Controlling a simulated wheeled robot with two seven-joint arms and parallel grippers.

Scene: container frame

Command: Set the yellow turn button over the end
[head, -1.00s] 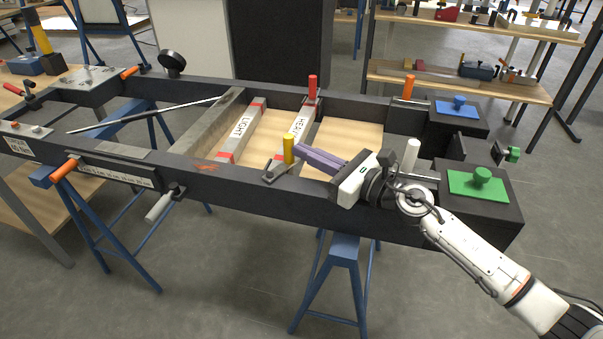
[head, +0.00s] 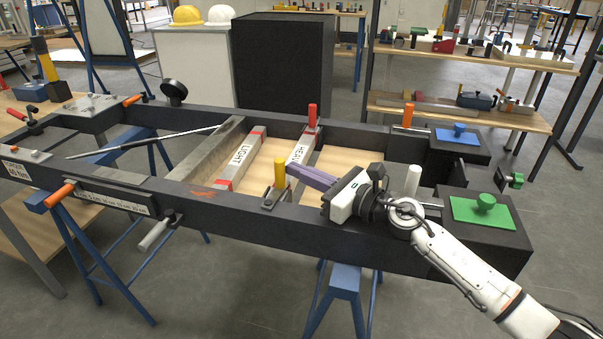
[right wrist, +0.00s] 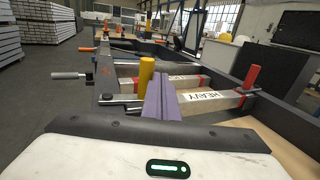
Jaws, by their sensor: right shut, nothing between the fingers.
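The yellow turn button (head: 280,172) is an upright cylinder on a small metal latch (head: 272,199) on the near rail of the black frame, by the near end of the bar marked HEAVY (head: 300,154). My right gripper (head: 291,169) comes in from the right with its purple fingers shut and empty. Its tips are right against the yellow button or just beside it; contact is hard to tell. In the right wrist view the button (right wrist: 146,75) stands just beyond and left of the finger tips (right wrist: 161,80). My left gripper is not in view.
A red button (head: 312,116) stands at the far end of the HEAVY bar. The bar marked LIGHT (head: 241,158) lies to its left. A white handle (head: 413,180) and a green knobbed plate (head: 483,208) are on the right. The near rail (head: 340,229) is low below my gripper.

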